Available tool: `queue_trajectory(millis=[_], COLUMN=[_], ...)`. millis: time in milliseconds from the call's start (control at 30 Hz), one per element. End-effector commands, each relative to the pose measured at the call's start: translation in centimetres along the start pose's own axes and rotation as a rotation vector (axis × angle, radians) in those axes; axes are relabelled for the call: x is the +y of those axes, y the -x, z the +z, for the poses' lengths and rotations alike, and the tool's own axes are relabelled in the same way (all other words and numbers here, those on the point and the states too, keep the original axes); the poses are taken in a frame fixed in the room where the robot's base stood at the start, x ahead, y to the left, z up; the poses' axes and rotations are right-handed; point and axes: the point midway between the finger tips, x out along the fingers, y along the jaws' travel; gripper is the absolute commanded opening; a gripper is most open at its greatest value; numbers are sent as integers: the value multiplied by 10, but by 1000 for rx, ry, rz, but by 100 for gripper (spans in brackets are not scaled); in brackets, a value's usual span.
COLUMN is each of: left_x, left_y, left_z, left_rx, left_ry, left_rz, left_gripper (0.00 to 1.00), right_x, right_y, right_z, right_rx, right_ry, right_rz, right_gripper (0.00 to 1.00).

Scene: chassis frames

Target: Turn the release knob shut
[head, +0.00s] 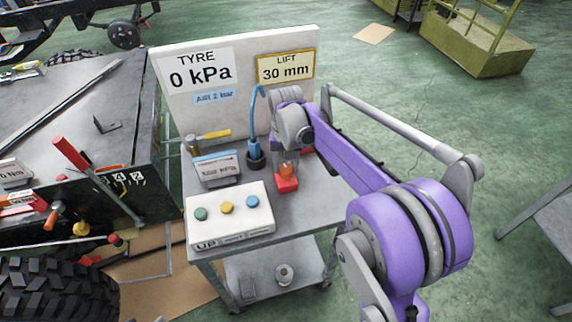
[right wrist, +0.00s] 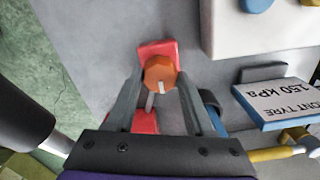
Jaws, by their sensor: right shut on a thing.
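The release knob (head: 286,170) is a small orange faceted knob on a red base (head: 288,185), standing on the grey cart top. In the right wrist view the knob (right wrist: 160,74) shows between my finger ends, with a pale mark across it and red parts of its base above and below. My right gripper (head: 285,160) points down over the cart and is shut on the knob. Its two grey fingers (right wrist: 158,85) stand on either side of the knob. The knob's exact turn angle is hard to tell. My left gripper is not in view.
A white control box (head: 230,232) with green, yellow and blue buttons sits in front. A blue hose (head: 254,118) with a black end stands close left of the gripper. A tilted placard (head: 216,168) and hammer (head: 207,136) are nearby. The board (head: 235,112) behind reads 0 kPa and 30 mm.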

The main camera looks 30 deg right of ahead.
Motion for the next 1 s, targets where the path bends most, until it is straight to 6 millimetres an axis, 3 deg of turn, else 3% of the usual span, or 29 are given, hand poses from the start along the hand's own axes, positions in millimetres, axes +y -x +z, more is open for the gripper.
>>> queue_trajectory(millis=[433, 467, 600, 1000], left_x=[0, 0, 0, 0], left_y=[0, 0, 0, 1], left_z=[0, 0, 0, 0], left_rx=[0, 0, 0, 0], left_ry=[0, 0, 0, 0], left_rz=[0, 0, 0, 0], left_gripper=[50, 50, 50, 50], right_x=[0, 0, 0, 0], right_y=[0, 0, 0, 7], right_z=[0, 0, 0, 0], right_rx=[0, 0, 0, 0], right_ry=[-15, -15, -14, -13], right_rz=[0, 0, 0, 0], right_gripper=[0, 55, 80, 83])
